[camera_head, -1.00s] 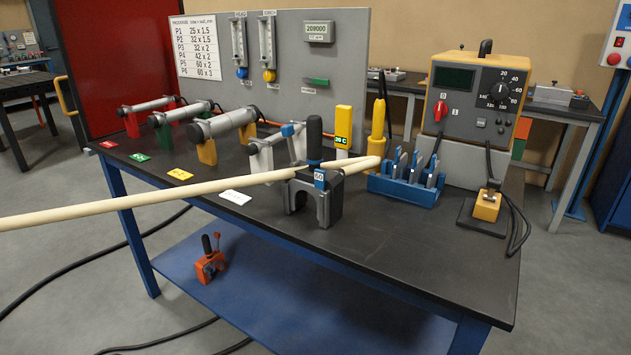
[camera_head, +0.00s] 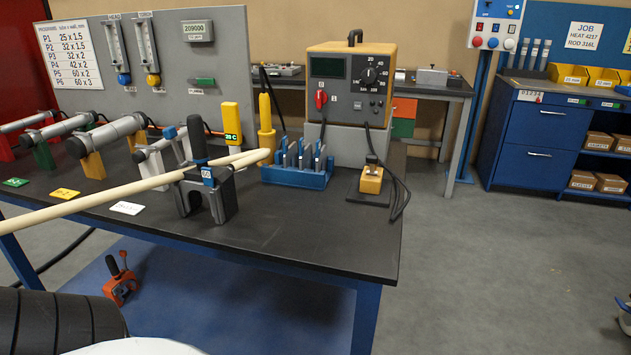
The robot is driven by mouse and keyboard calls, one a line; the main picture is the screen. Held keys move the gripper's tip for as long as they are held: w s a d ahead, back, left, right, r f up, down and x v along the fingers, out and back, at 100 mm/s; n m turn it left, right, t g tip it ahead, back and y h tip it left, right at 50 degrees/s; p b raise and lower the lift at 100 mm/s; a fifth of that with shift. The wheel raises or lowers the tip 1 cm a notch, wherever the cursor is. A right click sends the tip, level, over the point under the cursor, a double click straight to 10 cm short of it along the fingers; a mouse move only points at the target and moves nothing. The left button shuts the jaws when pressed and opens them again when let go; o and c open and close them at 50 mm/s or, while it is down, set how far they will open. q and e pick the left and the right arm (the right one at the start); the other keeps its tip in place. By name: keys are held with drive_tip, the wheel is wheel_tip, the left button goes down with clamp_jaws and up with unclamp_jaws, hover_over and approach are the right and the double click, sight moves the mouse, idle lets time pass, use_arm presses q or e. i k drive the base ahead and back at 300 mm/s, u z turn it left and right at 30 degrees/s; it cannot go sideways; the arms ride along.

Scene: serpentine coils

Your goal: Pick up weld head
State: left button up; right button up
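A grey weld head (camera_head: 214,195) with an upright black handle and a blue "60" label stands on the black-topped bench. It has an arch-shaped opening at its base. A long cream hose-like length (camera_head: 100,199) runs in from the left edge past the weld head's handle and bends near the yellow torch-like tool (camera_head: 266,124). A smaller orange clamp-like head (camera_head: 121,284) with a black handle sits on the blue lower shelf. Neither of my grippers is in view.
A blue rack (camera_head: 297,174) and an orange-and-grey power unit (camera_head: 350,84) stand right of the weld head. A yellow block (camera_head: 371,180) with a black cable sits near the bench's right end. The front bench top (camera_head: 310,230) is clear. Open floor (camera_head: 500,260) lies right.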

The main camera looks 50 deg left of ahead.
sight(223, 199)
drive_tip(key=z, duration=0.7)
drive_tip(key=k, duration=1.6)
drive_tip(key=u, duration=1.9)
drive_tip(key=i, duration=0.4)
